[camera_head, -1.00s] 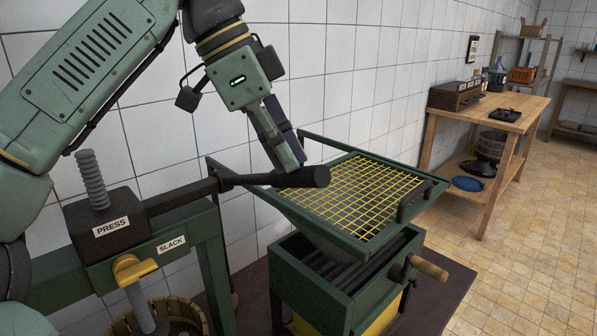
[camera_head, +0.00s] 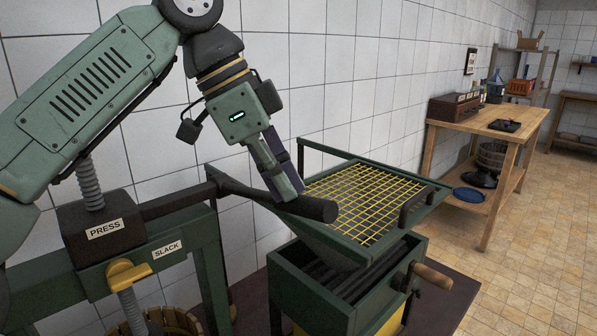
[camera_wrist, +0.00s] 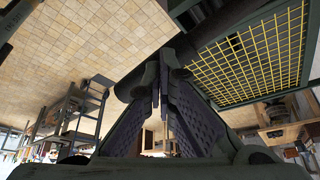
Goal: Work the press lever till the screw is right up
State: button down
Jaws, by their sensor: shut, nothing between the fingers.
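The press head (camera_head: 104,232), a dark block labelled PRESS, sits on a green frame at the lower left. The threaded screw (camera_head: 90,186) rises from it, its top hidden behind my arm. The screw also shows below the frame (camera_head: 131,312). The dark press lever (camera_head: 255,193) runs right from the head and ends in a thick grip (camera_head: 315,209). A yellow catch (camera_head: 129,271) sits under the head, beside a SLACK label. My gripper (camera_head: 288,192) is shut and empty, its fingertips against the lever near the grip; contact is partly hidden. The shut fingers show in the wrist view (camera_wrist: 160,88).
A green crusher (camera_head: 340,288) with a yellow-mesh hopper (camera_head: 365,200) and wooden crank handle (camera_head: 433,277) stands right of the press, close under the lever's end. A wooden basket (camera_head: 172,321) is below the screw. A wooden table (camera_head: 480,117) stands farther right; the tiled floor before it is clear.

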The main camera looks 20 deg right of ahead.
jog(key=shift+w+a+r+p, duration=0.2)
jog(key=shift+a+r+p, duration=0.15)
jog(key=shift+a, duration=0.2)
jog(key=shift+w+a+r+p, duration=0.15)
jog(key=shift+a+r+p, duration=0.1)
jog(key=shift+a+p, duration=0.2)
jog(key=shift+a+f, duration=0.15)
jog(key=shift+a, duration=0.15)
jog(key=shift+w, duration=0.1)
jog(key=v, duration=0.7)
jog(key=shift+r, duration=0.25)
jog(key=c, duration=2.4)
grip_release()
jog(key=shift+a, duration=0.1)
